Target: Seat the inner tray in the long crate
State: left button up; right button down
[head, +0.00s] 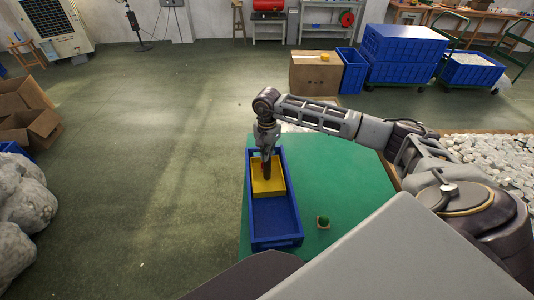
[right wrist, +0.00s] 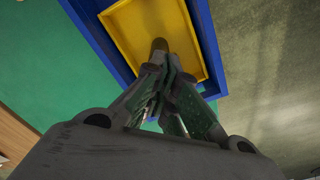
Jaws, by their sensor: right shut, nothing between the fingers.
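The long blue crate (head: 273,222) stands on a green table top, its long side running away from me. The yellow inner tray (head: 275,187) is inside the far part of the crate; in the right wrist view the tray (right wrist: 190,22) lies within the crate's blue walls (right wrist: 98,42). I cannot tell whether it sits fully flat. My right gripper (head: 267,176) points down over the tray, shut and empty; the shut fingertips (right wrist: 160,45) show over the tray floor in the right wrist view. My left gripper is not in view.
White pieces (head: 490,160) lie in a heap at the right. Cardboard boxes (head: 25,115) are on the floor at left. Blue crates (head: 403,55) stand at the back.

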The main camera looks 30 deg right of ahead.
jog(key=shift+s+f+b, duration=0.15)
jog(key=shift+f+b, duration=0.15)
jog(key=shift+f, duration=0.05)
jog(key=shift+r, duration=0.1)
dwell(0.3)
jog(key=shift+r+p, duration=0.5)
jog(key=shift+r, duration=0.95)
notch_tip(320, 180, up, 12)
jog(key=shift+w, duration=0.2)
jog(key=shift+f, duration=0.1)
dwell(0.6)
